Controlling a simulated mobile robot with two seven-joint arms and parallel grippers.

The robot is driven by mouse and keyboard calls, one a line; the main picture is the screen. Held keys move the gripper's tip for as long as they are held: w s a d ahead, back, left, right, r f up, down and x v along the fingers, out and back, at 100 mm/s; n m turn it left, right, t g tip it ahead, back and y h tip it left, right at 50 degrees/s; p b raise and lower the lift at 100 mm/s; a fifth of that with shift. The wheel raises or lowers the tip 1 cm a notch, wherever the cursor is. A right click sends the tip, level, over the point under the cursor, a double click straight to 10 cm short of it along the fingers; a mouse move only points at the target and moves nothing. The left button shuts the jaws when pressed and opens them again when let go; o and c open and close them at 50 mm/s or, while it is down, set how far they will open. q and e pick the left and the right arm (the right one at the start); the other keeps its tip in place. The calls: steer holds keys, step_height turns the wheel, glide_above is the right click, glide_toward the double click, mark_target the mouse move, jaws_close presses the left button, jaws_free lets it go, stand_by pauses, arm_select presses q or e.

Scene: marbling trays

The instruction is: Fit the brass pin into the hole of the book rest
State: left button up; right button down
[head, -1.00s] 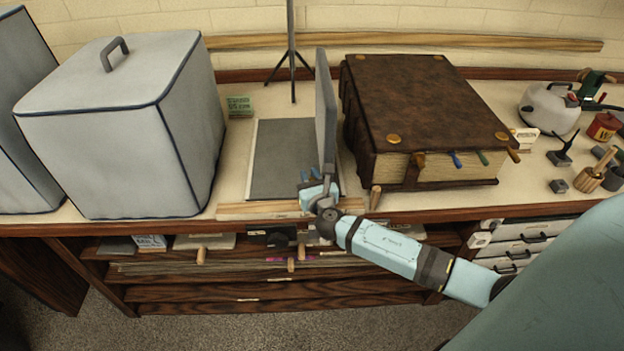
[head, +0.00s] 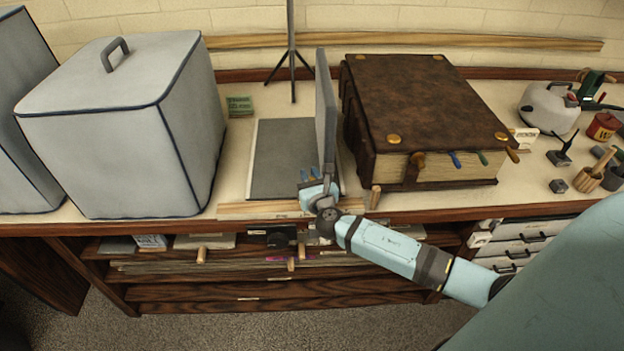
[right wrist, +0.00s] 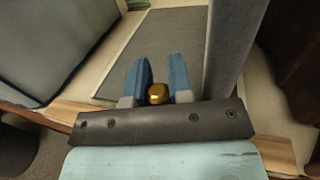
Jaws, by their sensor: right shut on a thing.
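The brass pin (right wrist: 157,93) shows as a rounded gold end between the two blue fingers of my right gripper (right wrist: 159,66) in the right wrist view. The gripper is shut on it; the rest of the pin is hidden. In the head view, my right gripper (head: 310,174) is at the front of the book rest, low beside its upright grey panel (head: 326,105). The book rest's flat grey base (head: 280,155) lies beyond the fingers. I cannot see the hole, nor tell whether the pin touches the rest. My left gripper is out of view.
A large grey covered box (head: 105,125) stands on the left. A thick brown book (head: 425,95) lies close on the right of the panel. A wooden strip (head: 255,208) runs along the front edge. A black tripod (head: 292,60) stands behind. Tools and a kettle (head: 548,107) are far right.

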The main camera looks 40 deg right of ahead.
steer(key=shift+s+f, duration=0.1)
steer(key=shift+f, duration=0.2)
stand_by(0.7)
steer(key=shift+a+r, duration=0.1)
steer(key=shift+r, duration=0.05)
stand_by(0.3)
steer(key=c, duration=0.9)
jaws_free()
steer(key=shift+c, duration=0.2)
